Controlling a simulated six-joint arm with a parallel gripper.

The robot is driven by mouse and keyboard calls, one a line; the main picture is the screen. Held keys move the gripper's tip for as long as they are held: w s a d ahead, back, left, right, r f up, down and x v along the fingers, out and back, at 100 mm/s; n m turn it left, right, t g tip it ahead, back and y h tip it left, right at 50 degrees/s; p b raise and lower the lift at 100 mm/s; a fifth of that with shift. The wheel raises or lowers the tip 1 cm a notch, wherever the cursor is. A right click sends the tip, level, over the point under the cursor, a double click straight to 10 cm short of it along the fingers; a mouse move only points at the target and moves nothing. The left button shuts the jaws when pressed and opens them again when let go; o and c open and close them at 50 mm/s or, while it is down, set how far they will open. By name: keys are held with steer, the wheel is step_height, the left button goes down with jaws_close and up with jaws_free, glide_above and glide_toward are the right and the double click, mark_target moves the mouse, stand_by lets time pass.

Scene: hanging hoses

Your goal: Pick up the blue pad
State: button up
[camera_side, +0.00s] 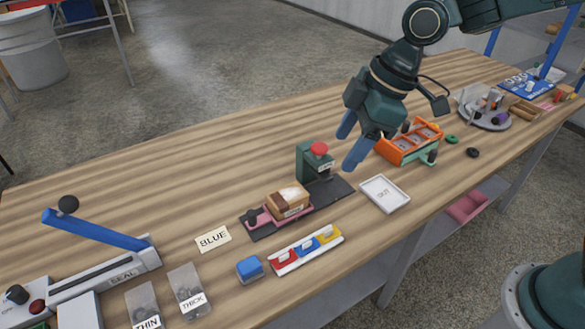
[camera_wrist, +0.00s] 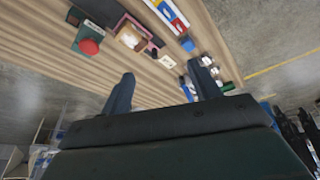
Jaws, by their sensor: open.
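A small blue block (camera_side: 250,268) sits on the table near the front edge, left of a white tray (camera_side: 272,262) holding red, blue and yellow pieces. The blue piece (camera_side: 306,246) is the middle one in that tray. I cannot tell for certain which is the blue pad. The blue block also shows in the wrist view (camera_wrist: 187,44), beside the tray (camera_wrist: 181,30). My gripper (camera_side: 352,140) is open and empty, held above the table to the right of and behind both blue things. Its two fingers show apart in the wrist view (camera_wrist: 161,72).
A "BLUE" card (camera_side: 213,239) lies behind the block. A white "OUT" tray (camera_side: 384,194) and an orange rack (camera_side: 412,143) are right. A blue-handled sealer (camera_side: 97,231) stands left.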

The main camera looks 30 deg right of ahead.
steer(key=w+a+f+n+g, duration=0.1)
steer(key=w+a+f+n, duration=0.2)
steer(key=a+f, duration=0.4)
steer(key=n+g+y, duration=0.1)
steer(key=n+g, duration=0.1)
steer(key=n, duration=0.1)
glide_toward(250, 264)
steer(key=shift+x, duration=2.5)
steer(key=shift+s+a, duration=0.15)
steer(key=shift+s, duration=0.05)
steer(key=shift+w+x, duration=0.2)
steer(key=shift+x, duration=2.35)
steer(key=shift+c, duration=0.2)
steer(key=c, duration=1)
